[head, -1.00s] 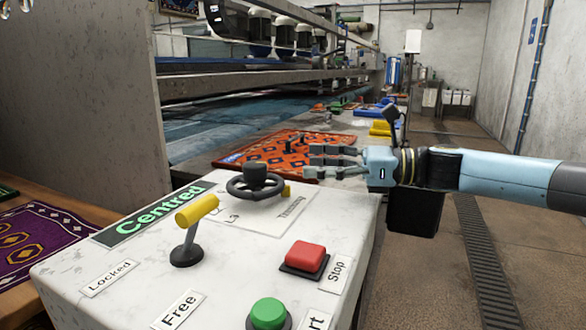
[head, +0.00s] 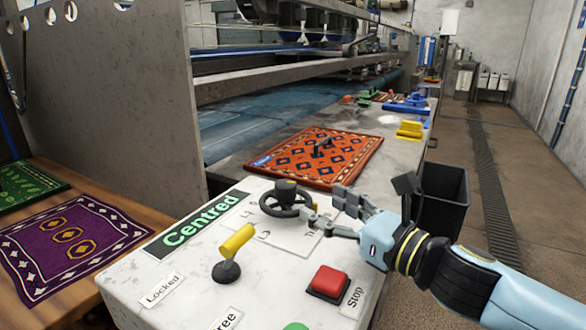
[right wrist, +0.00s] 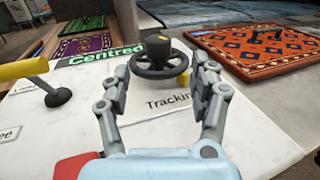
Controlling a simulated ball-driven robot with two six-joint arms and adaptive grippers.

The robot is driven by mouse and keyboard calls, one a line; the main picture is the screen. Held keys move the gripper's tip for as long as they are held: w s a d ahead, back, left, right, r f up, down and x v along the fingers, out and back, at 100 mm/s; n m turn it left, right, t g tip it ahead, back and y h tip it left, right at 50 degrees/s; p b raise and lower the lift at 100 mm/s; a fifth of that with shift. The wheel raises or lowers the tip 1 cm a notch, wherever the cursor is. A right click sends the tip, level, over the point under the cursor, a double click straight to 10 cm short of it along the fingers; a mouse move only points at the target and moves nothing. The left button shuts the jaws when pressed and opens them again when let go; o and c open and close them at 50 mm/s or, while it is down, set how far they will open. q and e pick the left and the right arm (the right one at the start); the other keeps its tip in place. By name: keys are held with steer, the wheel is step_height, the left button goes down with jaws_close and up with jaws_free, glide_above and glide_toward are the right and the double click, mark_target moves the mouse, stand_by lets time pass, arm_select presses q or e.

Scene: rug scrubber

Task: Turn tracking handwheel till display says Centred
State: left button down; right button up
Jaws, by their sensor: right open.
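The black tracking handwheel (head: 286,200) stands on the white control panel. It also shows in the right wrist view (right wrist: 160,66), with a yellow mark on its hub. The display (head: 197,224) reads "Centred" in green letters. My right gripper (head: 325,207) is open, just right of the handwheel. In the right wrist view its fingers (right wrist: 160,84) are spread, with the near side of the wheel seen between their tips. I cannot tell whether a finger touches the rim. My left gripper is not in view.
A yellow-handled lever (head: 235,243) and a red Stop button (head: 328,282) stand on the panel near the wheel. An orange patterned rug (head: 335,165) lies on the bench beyond. A purple rug (head: 72,240) lies at left. The aisle floor (head: 520,190) is clear.

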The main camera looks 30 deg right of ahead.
mark_target(293, 190)
steer(key=w+p, duration=0.1)
steer(key=w+a+r+p, duration=0.1)
steer(key=shift+w+p, duration=0.35)
steer(key=x, duration=0.2)
steer(key=f+p+x, duration=0.1)
steer(key=x, duration=0.1)
steer(key=shift+w, duration=0.2)
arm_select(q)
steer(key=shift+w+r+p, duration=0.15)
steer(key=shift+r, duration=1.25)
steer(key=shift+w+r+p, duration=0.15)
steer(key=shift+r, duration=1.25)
arm_select(e)
steer(key=shift+w+a+f, duration=0.1)
steer(key=shift+w+a, duration=0.05)
steer(key=shift+w, duration=0.5)
steer(key=c, duration=1.1)
steer(key=shift+n+y, duration=0.4)
steer(key=shift+y, duration=0.2)
steer(key=shift+c, duration=0.2)
steer(key=o, duration=1.1)
steer(key=shift+o, duration=0.2)
